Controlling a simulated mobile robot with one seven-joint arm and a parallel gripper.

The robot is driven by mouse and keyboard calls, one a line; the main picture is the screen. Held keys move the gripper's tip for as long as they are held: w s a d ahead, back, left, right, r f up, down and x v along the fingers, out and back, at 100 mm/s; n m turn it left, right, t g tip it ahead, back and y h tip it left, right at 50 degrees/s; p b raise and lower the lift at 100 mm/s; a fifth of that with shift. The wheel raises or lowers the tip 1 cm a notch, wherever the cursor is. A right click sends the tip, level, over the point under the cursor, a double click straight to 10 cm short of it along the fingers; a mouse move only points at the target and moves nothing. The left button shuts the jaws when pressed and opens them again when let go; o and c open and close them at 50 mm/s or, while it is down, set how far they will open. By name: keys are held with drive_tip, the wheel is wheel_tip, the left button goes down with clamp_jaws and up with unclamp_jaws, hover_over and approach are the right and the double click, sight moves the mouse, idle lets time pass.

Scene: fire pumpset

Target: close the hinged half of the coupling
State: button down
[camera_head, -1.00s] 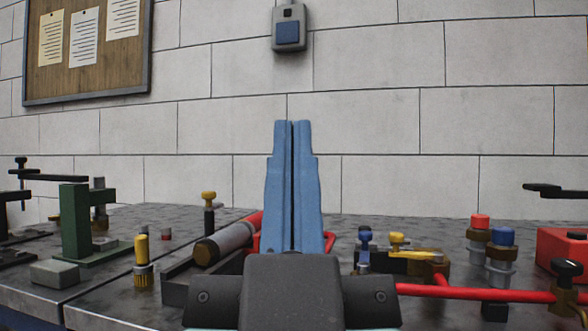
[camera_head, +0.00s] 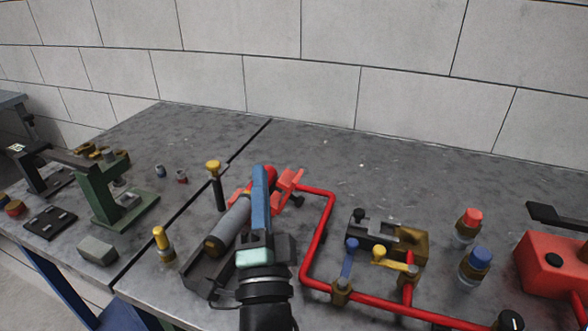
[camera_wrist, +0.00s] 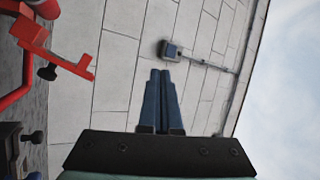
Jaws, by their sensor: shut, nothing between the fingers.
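My gripper (camera_head: 259,172) points away from the camera, its two blue fingers shut together and empty. In the head view it covers part of the grey cylinder (camera_head: 229,226) and the red coupling behind it. A red, forked, bracket-like piece (camera_head: 289,184), apparently the coupling's hinged half, sticks out just right of the fingertips, standing open. In the wrist view this red piece (camera_wrist: 58,58) is at the upper left, well apart from the shut fingers (camera_wrist: 160,78). The coupling's hinge and its fixed half are largely hidden.
A red pipe (camera_head: 319,237) runs right of the gripper towards a valve block (camera_head: 388,243) with blue and yellow levers. A yellow-topped post (camera_head: 214,168) stands left of the cylinder, with a green stand (camera_head: 108,193) farther left. The rear bench top (camera_head: 400,170) is mostly clear.

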wheel_tip(320, 180, down, 4)
drive_tip(key=m+g+h+p, duration=0.2)
drive_tip(key=m+p, duration=0.3)
drive_tip(key=m+g+h+p, duration=0.2)
drive_tip(key=m+h+p, duration=0.1)
drive_tip(key=m+p, duration=0.2)
approach(289, 195)
drive_tip(key=w, duration=0.2)
drive_tip(key=w+d+f, duration=0.1)
drive_tip(key=w, duration=0.1)
drive_tip(key=w+b, duration=0.1)
drive_tip(key=w, duration=0.2)
drive_tip(key=shift+w+d+f, duration=0.1)
drive_tip(key=shift+d+f, duration=0.1)
drive_tip(key=shift+d, duration=0.2)
drive_tip(key=shift+r, duration=0.15)
drive_tip(key=shift+a+r+p, duration=0.1)
drive_tip(key=shift+a+p, duration=0.05)
drive_tip(key=shift+p, duration=0.5)
